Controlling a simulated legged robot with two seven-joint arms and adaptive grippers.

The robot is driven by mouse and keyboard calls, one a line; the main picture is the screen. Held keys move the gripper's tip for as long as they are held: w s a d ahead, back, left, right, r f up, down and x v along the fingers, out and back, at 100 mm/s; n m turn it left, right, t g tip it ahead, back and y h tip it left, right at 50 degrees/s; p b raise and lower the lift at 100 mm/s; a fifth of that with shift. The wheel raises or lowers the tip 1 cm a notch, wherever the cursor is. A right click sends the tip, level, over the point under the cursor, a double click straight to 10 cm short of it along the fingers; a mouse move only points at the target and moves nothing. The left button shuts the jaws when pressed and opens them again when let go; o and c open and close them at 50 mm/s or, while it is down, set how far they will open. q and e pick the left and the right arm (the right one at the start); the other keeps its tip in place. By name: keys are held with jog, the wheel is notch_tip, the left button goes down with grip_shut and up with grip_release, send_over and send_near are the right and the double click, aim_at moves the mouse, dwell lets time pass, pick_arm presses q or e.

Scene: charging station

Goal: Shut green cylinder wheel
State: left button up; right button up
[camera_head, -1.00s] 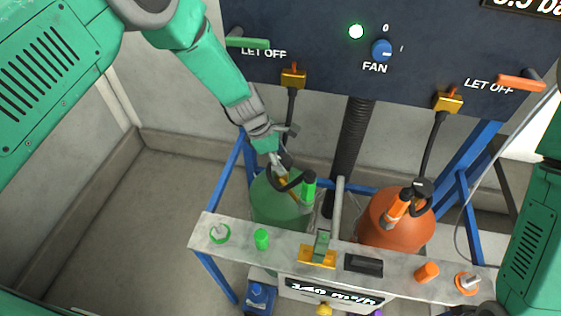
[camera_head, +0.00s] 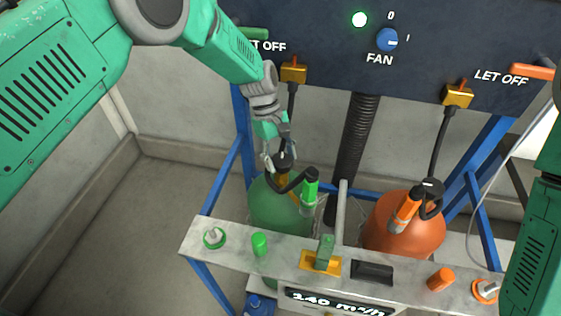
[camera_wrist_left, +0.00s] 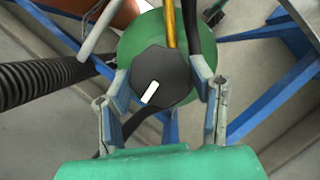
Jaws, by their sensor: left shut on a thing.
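The green cylinder (camera_head: 277,206) stands behind the grey shelf, and its top also shows in the left wrist view (camera_wrist_left: 141,42). Its black wheel (camera_wrist_left: 160,77), with a white mark, sits on top; in the head view the wheel (camera_head: 284,161) is partly hidden by my gripper. My left gripper (camera_head: 280,157) reaches down from above the cylinder. In the left wrist view its two fingers (camera_wrist_left: 165,88) are on either side of the wheel and shut on it. My right gripper is not in view; only part of my right arm shows at the right edge.
An orange cylinder (camera_head: 404,224) stands to the right. The grey shelf (camera_head: 205,247) in front carries green and orange fittings. A black corrugated hose (camera_head: 352,145) hangs behind. Blue frame bars (camera_head: 226,175) flank the cylinders. A dark panel (camera_head: 330,55) with a fan knob (camera_head: 387,40) stands behind.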

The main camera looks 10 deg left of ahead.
pick_arm(q)
jog(key=shift+w+d+r+m, duration=0.15)
jog(key=shift+w+r+m, duration=0.05)
jog(key=shift+m, duration=0.4)
jog(key=shift+b, duration=0.35)
jog(key=o, duration=1.2)
jog(key=shift+c, duration=0.2)
jog(key=shift+s, duration=0.1)
jog(key=shift+f+y, duration=0.1)
jog(key=shift+y, duration=0.2)
jog(key=shift+s, duration=0.1)
